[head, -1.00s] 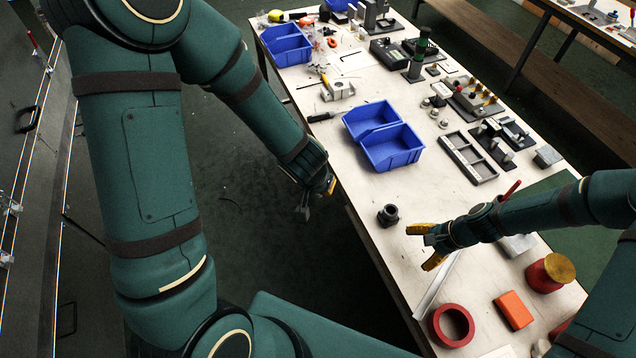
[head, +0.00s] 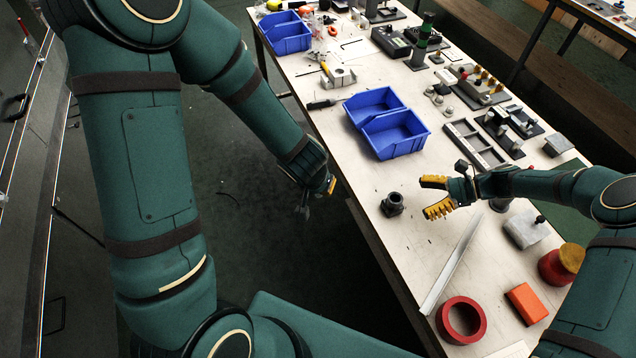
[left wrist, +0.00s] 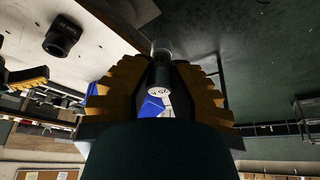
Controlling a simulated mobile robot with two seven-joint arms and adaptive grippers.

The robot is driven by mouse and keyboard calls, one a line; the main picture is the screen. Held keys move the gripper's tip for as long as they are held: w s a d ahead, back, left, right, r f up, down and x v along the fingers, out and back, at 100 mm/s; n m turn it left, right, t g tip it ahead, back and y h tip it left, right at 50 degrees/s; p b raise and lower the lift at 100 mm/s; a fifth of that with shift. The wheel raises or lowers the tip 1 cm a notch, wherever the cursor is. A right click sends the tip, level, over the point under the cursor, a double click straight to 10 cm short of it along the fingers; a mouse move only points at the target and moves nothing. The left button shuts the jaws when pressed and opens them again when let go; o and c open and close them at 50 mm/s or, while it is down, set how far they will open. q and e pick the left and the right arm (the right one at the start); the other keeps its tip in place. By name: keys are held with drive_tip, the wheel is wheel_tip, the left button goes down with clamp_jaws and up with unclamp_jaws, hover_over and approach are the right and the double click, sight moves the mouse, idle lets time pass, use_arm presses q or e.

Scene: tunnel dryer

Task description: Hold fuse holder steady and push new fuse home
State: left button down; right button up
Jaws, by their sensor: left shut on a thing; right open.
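My left gripper (head: 318,190) hangs off the table's near left edge, over the dark floor. It is shut on a small cylinder, which shows between its yellow pads in the left wrist view (left wrist: 159,75). The cylinder has a dark body, a grey far end and a pale near end with a mark; I cannot tell whether it is fuse or holder. A dark round fitting (head: 392,204) stands on the table, possibly the fuse holder; it also shows in the left wrist view (left wrist: 62,37). My right gripper (head: 436,197) is open and empty, to the right of this fitting, apart from it.
Blue bins (head: 395,135) stand behind the fitting. A grey tray (head: 474,146) lies to their right. A light metal strip (head: 452,262), a red ring (head: 461,320) and an orange block (head: 526,304) lie nearer. The table around the fitting is mostly clear.

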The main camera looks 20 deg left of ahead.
sight(393, 204)
use_arm(q)
drive_tip(key=shift+f+b, duration=0.65)
use_arm(e)
drive_tip(key=shift+x, duration=3.9)
drive_tip(key=c, duration=0.7)
drive_tip(key=o, duration=0.8)
drive_tip(key=shift+o, duration=0.2)
drive_tip(key=c, duration=1.1)
drive_tip(key=shift+o, duration=0.2)
